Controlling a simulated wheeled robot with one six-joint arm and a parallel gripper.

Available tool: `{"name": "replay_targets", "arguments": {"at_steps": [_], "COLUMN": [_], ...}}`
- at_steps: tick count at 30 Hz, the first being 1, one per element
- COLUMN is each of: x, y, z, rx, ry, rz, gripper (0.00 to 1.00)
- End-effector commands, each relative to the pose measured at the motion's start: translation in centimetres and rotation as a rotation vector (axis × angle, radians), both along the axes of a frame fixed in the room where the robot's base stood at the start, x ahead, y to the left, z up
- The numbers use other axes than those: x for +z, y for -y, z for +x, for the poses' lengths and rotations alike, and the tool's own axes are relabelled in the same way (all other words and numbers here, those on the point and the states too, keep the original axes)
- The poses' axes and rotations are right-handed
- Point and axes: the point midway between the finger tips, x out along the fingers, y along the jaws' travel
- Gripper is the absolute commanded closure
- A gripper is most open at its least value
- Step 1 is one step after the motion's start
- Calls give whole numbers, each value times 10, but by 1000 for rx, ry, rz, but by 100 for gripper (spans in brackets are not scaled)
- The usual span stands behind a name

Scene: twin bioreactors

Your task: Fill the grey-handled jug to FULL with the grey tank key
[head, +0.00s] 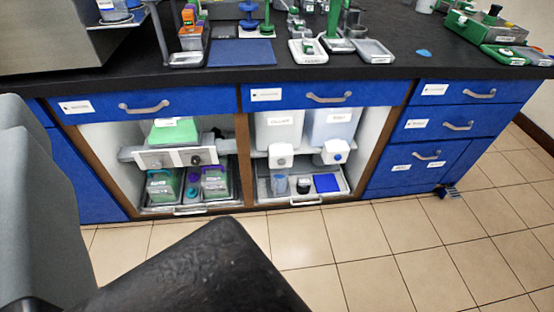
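Two pale tanks stand side by side in the open right bay of the blue cabinet. The left tank (279,130) has a white tap block with a pale key (281,160). The right tank (333,126) has a blue key (338,157). Below them, a small clear bluish vessel (279,184) and a dark-topped vessel (304,186) stand on a pull-out tray (262,188). I cannot tell which is the grey-handled jug, nor any fill level. A large dark part of my gripper (205,265) fills the lower foreground, far from the tanks; its opening is not clear.
A blue mat (327,183) lies on the tray's right. The left bay holds a white unit (178,158) above green-filled containers (214,183). The black worktop (130,76) carries racks and trays. Tiled floor (390,240) before the cabinet is clear at right.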

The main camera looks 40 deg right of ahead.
Motion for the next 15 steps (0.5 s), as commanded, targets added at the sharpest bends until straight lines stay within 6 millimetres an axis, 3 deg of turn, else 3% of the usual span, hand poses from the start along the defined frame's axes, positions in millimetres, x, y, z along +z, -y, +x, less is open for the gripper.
{"name": "replay_targets", "arguments": {"at_steps": [1,5,15], "x": [0,0,0], "y": [0,0,0], "z": [0,0,0], "rx": [0,0,0], "ry": [0,0,0], "rz": [0,0,0], "gripper": [77,100,100]}}
